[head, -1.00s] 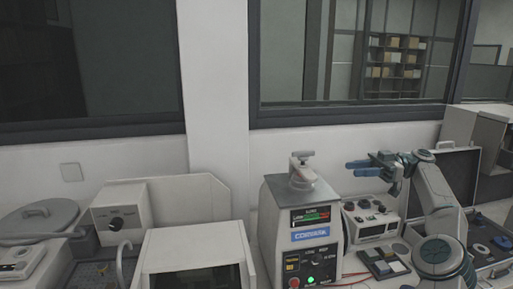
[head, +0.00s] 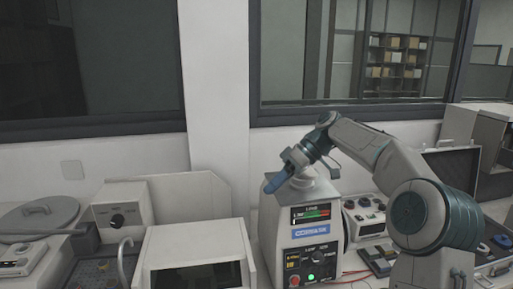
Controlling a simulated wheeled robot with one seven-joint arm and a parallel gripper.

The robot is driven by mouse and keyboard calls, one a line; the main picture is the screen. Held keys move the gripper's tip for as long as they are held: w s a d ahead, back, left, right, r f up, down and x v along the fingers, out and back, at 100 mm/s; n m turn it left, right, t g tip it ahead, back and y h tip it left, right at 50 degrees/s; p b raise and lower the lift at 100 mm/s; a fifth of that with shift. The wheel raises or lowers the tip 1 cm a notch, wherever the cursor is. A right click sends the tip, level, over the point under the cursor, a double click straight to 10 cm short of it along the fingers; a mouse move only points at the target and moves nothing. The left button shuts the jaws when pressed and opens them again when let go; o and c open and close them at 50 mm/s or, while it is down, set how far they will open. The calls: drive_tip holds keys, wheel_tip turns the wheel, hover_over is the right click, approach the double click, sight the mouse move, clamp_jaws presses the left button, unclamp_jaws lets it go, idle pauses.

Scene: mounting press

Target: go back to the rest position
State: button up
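My gripper (head: 275,180), with blue fingers, is in front of the upper part of the mounting press (head: 316,240) in the picture. Its fingers point down and to the left. They overlap each other in this view, so I cannot tell whether they are open or shut. I see nothing held in them. The press is a light grey box with a screen, a blue label and a lit green button. The light fitting (head: 303,178) on its top is partly hidden by my gripper. My arm reaches in from the right.
A pale machine with a dark window (head: 195,245) stands left of the press. An open case (head: 452,172) stands further right. The wall and windows are behind.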

drive_tip(key=s+a+f+m+t+h, duration=0.15)
drive_tip(key=s+f+m+h, duration=0.35)
drive_tip(key=s, duration=0.5)
drive_tip(key=s+d+f+m+t+h, duration=0.1)
drive_tip(key=s+d+f+m, duration=0.1)
drive_tip(key=s, duration=0.4)
drive_tip(key=s+d+f+m+t+h, duration=0.1)
drive_tip(key=s+d+f+m+t, duration=0.1)
drive_tip(key=s+d, duration=0.4)
drive_tip(key=s+d+f+m+t+h+b, duration=0.1)
drive_tip(key=s+d+f+m+t+h, duration=0.1)
drive_tip(key=s+d+f+m, duration=0.2)
drive_tip(key=s, duration=0.3)
drive_tip(key=shift+s+f, duration=0.3)
drive_tip(key=shift+f, duration=0.05)
drive_tip(key=shift+o, duration=0.4)
